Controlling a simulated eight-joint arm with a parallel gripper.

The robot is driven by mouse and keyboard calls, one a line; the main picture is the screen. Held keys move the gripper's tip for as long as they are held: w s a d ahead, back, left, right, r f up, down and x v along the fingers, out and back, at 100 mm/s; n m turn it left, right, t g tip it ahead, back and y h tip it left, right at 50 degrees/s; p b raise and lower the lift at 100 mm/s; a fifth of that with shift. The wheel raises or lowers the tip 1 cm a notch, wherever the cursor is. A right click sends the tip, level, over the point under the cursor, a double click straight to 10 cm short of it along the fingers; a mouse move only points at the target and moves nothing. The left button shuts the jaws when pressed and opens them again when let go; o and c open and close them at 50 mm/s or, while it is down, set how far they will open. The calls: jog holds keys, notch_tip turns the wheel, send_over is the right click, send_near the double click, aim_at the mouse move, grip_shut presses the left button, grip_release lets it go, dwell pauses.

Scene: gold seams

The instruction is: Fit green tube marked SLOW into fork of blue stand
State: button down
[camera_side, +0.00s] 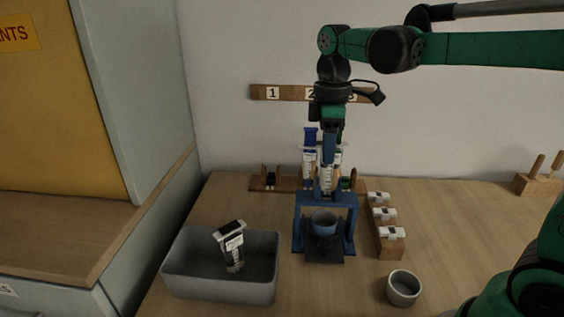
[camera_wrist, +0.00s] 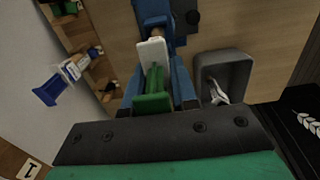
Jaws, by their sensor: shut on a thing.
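My gripper (camera_side: 329,160) points straight down over the blue stand (camera_side: 297,225). In the wrist view its blue fingers (camera_wrist: 157,90) are shut on the green tube (camera_wrist: 151,104), which has a white flange. In the side view the tube's clear, printed barrel (camera_side: 326,180) hangs roughly upright at the stand's top bar. I cannot tell whether the barrel is inside the fork or just in front of it. The word SLOW is not readable. A blue cup (camera_side: 324,217) sits low within the stand, under the tube.
A blue-topped tube (camera_side: 310,138) stands in the wooden rack (camera_side: 262,182) behind. A grey tub (camera_side: 178,272) at left holds a white and black item (camera_side: 232,242). A wooden block with white pieces (camera_side: 390,245) is close at right. A grey cup (camera_side: 403,288) stands front right.

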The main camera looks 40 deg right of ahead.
jog(key=c, duration=0.6)
grip_release()
jog(key=shift+r, duration=0.1)
jog(key=shift+w+r, duration=0.1)
jog(key=shift+r, duration=6.3)
jog(key=shift+f, duration=0.1)
